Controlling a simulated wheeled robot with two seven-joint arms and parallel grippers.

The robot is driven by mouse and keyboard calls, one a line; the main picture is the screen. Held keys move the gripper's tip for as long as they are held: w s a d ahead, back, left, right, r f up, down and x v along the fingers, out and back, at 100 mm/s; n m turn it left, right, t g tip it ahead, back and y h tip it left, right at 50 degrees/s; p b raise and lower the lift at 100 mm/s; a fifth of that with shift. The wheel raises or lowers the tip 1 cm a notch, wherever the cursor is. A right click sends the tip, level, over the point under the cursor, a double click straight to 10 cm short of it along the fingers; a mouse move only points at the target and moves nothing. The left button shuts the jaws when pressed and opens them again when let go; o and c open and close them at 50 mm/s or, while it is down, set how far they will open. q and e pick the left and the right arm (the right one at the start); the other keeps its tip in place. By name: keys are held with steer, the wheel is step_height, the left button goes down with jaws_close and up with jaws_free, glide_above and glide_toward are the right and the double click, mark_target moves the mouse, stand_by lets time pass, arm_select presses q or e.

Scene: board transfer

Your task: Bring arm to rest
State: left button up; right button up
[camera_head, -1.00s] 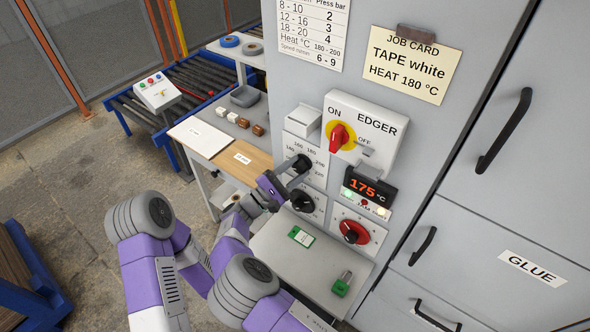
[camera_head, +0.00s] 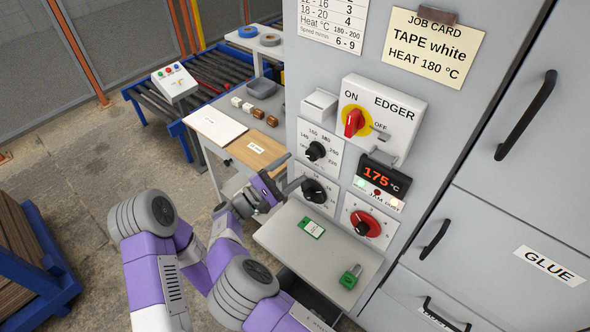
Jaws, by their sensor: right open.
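My right gripper (camera_head: 297,171) is open and empty, just left of the machine's control panel. Its fingertips point toward the temperature dial (camera_head: 316,151) and the lower black knob (camera_head: 314,191), with one fingertip close to the lower knob; I cannot tell whether it touches. The display (camera_head: 383,180) reads 175 °C. The red EDGER switch (camera_head: 354,122) sits between ON and OFF labels. My purple and grey arm links fill the lower left. My left gripper is not in view.
A grey shelf (camera_head: 275,237) below the panel holds a green-and-white card (camera_head: 312,227) and a green padlock-like item (camera_head: 350,276). A bench (camera_head: 215,128), roller conveyor (camera_head: 222,70) and blue pallet rack (camera_head: 45,262) stand left. Open floor lies between.

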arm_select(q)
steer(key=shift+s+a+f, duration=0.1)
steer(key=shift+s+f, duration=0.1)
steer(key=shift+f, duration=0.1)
arm_select(e)
steer(key=shift+s+a+f, duration=0.15)
steer(key=shift+s+a, duration=0.1)
steer(key=shift+a, duration=0.2)
